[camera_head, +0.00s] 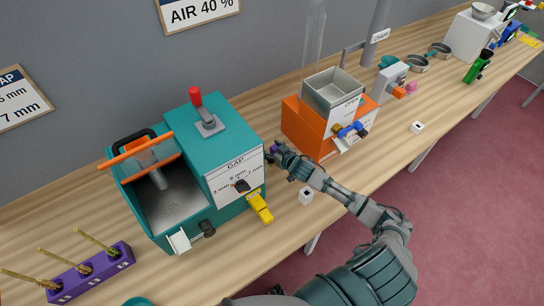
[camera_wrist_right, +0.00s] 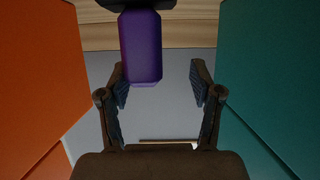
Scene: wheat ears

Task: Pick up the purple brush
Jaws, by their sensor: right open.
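The purple brush (camera_wrist_right: 141,48) shows in the right wrist view as a purple handle with a dark part at the top edge. Its handle end reaches between the tips of my right gripper (camera_wrist_right: 159,78), nearer the left finger, and the fingers are apart. In the head view my right gripper (camera_head: 279,157) is in the gap between the teal machine (camera_head: 233,128) and the orange machine (camera_head: 300,123). A small purple bit of the brush (camera_head: 273,149) shows at its fingers; the rest is hidden. My left gripper is not in view.
The teal machine's wall stands close on one side of my right gripper, the orange machine's on the other. A purple rack (camera_head: 92,272) holds wheat ears at the lower left.

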